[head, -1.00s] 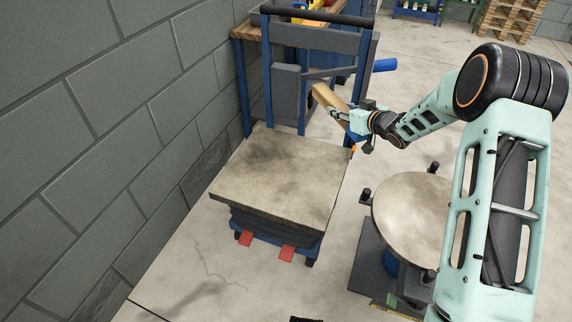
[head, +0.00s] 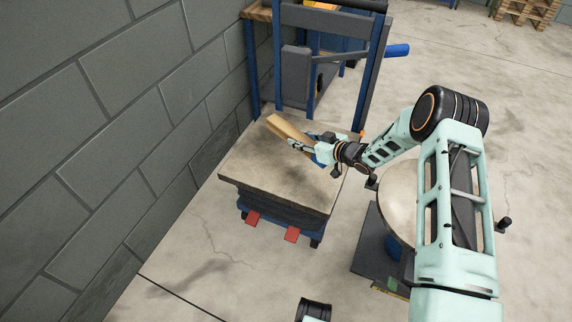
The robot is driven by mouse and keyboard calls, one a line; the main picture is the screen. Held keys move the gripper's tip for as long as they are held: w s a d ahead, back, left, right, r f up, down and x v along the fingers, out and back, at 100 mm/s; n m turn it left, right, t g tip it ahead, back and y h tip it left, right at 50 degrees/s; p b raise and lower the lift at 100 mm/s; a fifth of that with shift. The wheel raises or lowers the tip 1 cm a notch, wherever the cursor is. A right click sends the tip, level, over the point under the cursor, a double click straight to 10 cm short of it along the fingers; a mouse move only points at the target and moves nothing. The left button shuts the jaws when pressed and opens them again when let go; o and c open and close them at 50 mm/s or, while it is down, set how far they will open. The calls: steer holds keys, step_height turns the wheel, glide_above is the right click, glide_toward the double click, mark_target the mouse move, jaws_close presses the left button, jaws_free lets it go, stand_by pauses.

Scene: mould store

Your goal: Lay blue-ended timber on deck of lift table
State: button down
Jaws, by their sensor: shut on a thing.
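The lift table's deck (head: 255,186) is a worn beige slab on a dark bellows and a blue base with red pedals. The timber (head: 285,130) is a light wooden bar, held over the back part of the deck, slanting from upper left to lower right. A blue end (head: 320,158) shows at its right, partly behind the gripper. My gripper (head: 308,146) is shut on the timber, reaching in from the right. I cannot tell whether the timber touches the deck or hangs just above it.
The lift table's blue and grey upright frame (head: 330,60) stands behind the deck. A block wall (head: 100,130) runs along the left. A round-topped turntable (head: 398,200) stands close on the right, under my arm. The front of the deck is bare.

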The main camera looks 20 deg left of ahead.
glide_above(285, 171)
steer(key=w+d, duration=0.1)
steer(key=f, duration=0.2)
steer(key=f+b, duration=0.1)
steer(key=f, duration=0.1)
steer(key=shift+w+f, duration=0.2)
steer(key=shift+f, duration=0.1)
steer(key=f, duration=0.1)
steer(key=s+f, duration=0.1)
steer(key=f, duration=0.1)
steer(key=a+f+b, duration=0.1)
steer(key=shift+s+f, duration=0.15)
steer(key=shift+f, duration=0.2)
steer(key=shift+f, duration=0.1)
steer(key=shift+f+b, duration=0.15)
steer(key=shift+b, duration=0.15)
steer(key=c, duration=1.4)
jaws_free()
